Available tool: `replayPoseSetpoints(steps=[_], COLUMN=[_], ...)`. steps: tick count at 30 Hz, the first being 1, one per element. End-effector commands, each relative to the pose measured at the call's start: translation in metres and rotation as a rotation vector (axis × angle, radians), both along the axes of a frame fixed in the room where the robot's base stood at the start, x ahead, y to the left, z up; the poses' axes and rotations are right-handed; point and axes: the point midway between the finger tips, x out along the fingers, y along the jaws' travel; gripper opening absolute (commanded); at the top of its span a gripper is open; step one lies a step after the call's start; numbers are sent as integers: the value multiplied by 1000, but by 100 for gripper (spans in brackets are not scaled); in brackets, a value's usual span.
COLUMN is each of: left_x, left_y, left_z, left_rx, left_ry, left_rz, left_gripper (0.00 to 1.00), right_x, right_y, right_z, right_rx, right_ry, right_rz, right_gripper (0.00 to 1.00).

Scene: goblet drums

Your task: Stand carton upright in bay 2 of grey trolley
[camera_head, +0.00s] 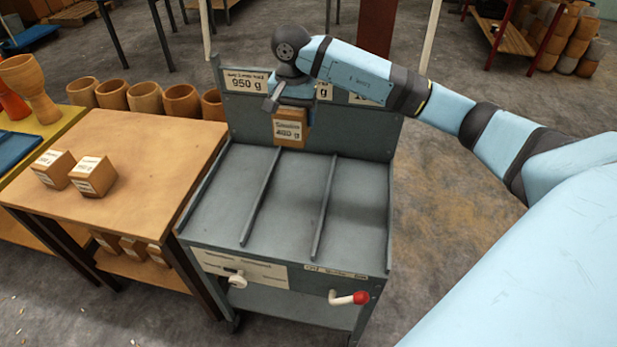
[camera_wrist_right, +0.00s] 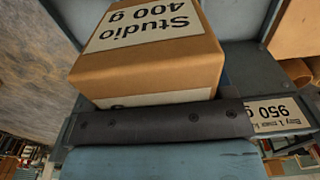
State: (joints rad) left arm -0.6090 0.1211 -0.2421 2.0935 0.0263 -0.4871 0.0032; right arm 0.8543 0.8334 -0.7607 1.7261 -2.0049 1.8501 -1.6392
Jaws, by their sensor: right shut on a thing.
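The carton (camera_head: 290,129) is a small brown box with a white label. In the right wrist view the carton (camera_wrist_right: 150,45) reads "Studio 400 g". My right gripper (camera_head: 293,106) is shut on its upper part and holds it by the back panel, over the rear of the middle bay. I cannot tell whether its base touches the bay floor. The grey trolley (camera_head: 294,204) has a flat top split by two raised dividers into three bays. The left bay's label (camera_head: 247,83) shows 950 g; the other labels are partly hidden by my arm. My left gripper is not in view.
A wooden table (camera_head: 140,150) stands left of the trolley with two cartons (camera_head: 93,176) on it. Clay pots (camera_head: 146,99) stand behind it. A red-knobbed lever (camera_head: 350,298) sticks out at the trolley's front. The three bay floors look empty.

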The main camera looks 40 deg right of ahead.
Motion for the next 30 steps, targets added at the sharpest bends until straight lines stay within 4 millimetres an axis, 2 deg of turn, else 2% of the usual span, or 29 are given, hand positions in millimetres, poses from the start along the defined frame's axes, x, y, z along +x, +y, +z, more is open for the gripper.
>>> replayPoseSetpoints(steps=[5, 15, 18, 21, 26, 30], left_x=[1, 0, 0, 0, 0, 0], left_y=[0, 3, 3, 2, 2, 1], left_z=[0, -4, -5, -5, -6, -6], left_rx=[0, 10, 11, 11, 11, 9], left_ry=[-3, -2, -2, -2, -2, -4], left_rz=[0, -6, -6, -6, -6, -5], left_gripper=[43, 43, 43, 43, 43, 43], right_x=[-1, -1, 0, 0, 1, 0], right_y=[0, 0, 0, 0, 0, 0], right_z=[-28, -117, -137, -150, -159, -176], right_rx=[1, 2, 2, 2, 0, 1], right_ry=[5, 4, 3, 1, 0, 3], right_rz=[0, -1, 0, -1, 0, 0], right_gripper=[37, 37, 37, 37, 37, 37])
